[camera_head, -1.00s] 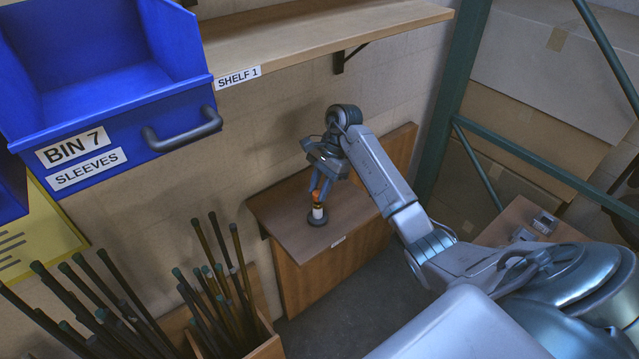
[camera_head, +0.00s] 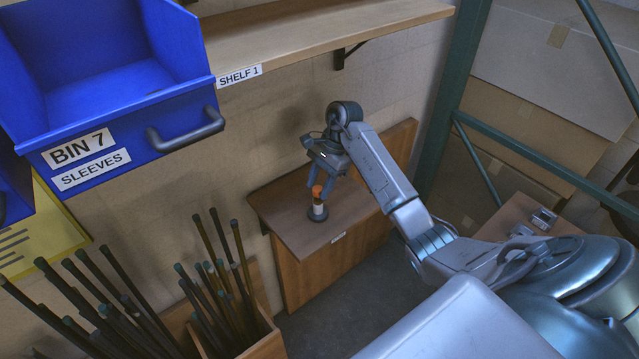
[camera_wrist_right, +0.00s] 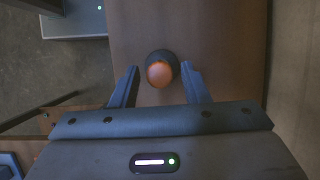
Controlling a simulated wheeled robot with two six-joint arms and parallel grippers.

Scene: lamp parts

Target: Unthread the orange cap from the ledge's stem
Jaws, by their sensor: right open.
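The orange cap (camera_head: 317,191) sits on top of a short white stem (camera_head: 318,208) with a dark round base (camera_head: 318,215), upright on the wooden ledge (camera_head: 285,224). In the right wrist view the cap (camera_wrist_right: 159,73) shows from above as an orange disc, just beyond the fingertips and centred between them. My right gripper (camera_head: 321,190) is open, with its fingers apart on either side of the cap. In the right wrist view a gap shows between each finger of the gripper (camera_wrist_right: 161,72) and the cap. My left gripper is out of view.
A wooden shelf (camera_head: 330,35) and the blue bin 7 (camera_head: 120,130) hang above and to the left. A wooden crate (camera_head: 262,330) of dark rods stands at the lower left. A green rack post (camera_head: 455,90) rises at the right.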

